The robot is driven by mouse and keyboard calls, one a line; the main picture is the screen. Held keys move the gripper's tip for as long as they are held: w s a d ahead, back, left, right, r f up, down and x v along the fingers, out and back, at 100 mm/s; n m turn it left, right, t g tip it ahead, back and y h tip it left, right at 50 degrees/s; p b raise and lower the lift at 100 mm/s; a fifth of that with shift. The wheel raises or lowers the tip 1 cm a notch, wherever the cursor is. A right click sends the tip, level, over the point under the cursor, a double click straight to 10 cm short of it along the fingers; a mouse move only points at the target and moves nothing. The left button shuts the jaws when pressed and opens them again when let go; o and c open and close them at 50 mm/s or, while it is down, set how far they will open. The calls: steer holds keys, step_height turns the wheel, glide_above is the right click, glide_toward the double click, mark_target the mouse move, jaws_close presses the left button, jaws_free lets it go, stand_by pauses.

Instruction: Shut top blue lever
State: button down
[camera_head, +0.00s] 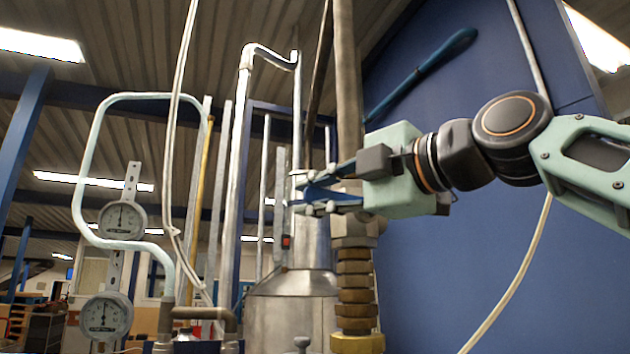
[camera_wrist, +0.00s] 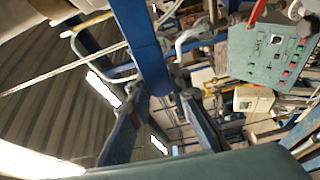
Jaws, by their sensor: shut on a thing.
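In the wrist view this lever runs from the top edge down to between the fingertips (camera_wrist: 165,100). In the head view only a small blue part shows between the fingers, and the rest is hidden by the gripper. Another blue lever (camera_head: 425,72) stands higher up at the right, slanting upward to the right, clear of the gripper. I cannot tell where either lever joins its pipe.
The brass fittings (camera_head: 355,290) and a metal tank (camera_head: 292,310) stand just below my gripper. Two round gauges, an upper (camera_head: 122,219) and a lower (camera_head: 105,316), are at the left. A blue panel (camera_head: 440,270) lies behind the arm. A control box (camera_wrist: 270,55) shows in the wrist view.

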steer(key=shift+f+n, duration=0.4)
steer(key=shift+f, duration=0.25)
steer(key=c, duration=1.8)
jaws_free()
steer(key=shift+o, duration=0.2)
steer(key=shift+s+d+r, duration=0.2)
steer(key=v, duration=1.1)
steer(key=shift+s+h, duration=0.25)
steer(key=shift+h, duration=0.05)
